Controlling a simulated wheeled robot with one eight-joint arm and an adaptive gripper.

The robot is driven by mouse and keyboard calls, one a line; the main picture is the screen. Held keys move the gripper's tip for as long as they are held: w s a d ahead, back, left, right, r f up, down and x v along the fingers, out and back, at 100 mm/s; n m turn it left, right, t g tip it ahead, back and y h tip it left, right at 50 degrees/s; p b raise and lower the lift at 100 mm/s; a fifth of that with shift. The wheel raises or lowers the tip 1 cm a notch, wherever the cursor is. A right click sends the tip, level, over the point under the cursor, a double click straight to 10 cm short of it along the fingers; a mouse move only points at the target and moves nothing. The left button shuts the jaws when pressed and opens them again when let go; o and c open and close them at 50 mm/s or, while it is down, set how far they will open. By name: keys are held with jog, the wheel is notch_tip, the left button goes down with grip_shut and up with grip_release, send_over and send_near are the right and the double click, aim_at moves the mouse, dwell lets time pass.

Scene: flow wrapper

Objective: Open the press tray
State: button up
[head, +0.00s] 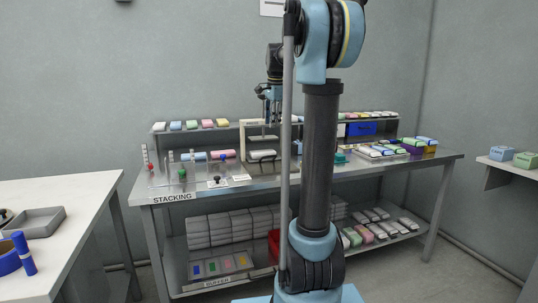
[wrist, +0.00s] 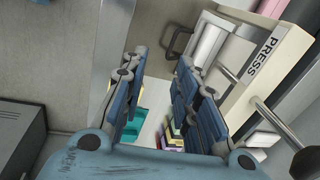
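The press is a beige frame (head: 243,135) on the grey bench, with a white block-like part low inside it; in the wrist view its beige side (wrist: 240,95) carries the label PRESS. A dark loop handle (wrist: 170,42) shows beyond my fingertips, beside a pale rounded part (wrist: 207,47) of the press; I cannot tell surely whether it belongs to the tray. My gripper (wrist: 162,57) is open, its two blue fingers apart with nothing between them. In the head view my gripper (head: 270,118) hangs above the press, partly hidden by my arm.
A bar with a dark knob (wrist: 305,162) sticks out of the press at lower right. A teal item (wrist: 133,125) and colored blocks lie below my fingers. A shelf (head: 160,131) of colored packs runs behind; small stands are left of the press.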

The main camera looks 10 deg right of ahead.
jog(key=shift+m, duration=0.6)
jog(key=w+f, duration=0.2)
jog(key=f, duration=0.3)
jog(key=w+f, duration=0.2)
jog(key=f, duration=0.4)
jog(key=w+f, duration=0.2)
jog(key=f, duration=0.3)
jog(key=shift+w+a+f, duration=0.1)
jog(key=shift+a+f, duration=0.05)
jog(key=shift+a, duration=0.1)
grip_shut()
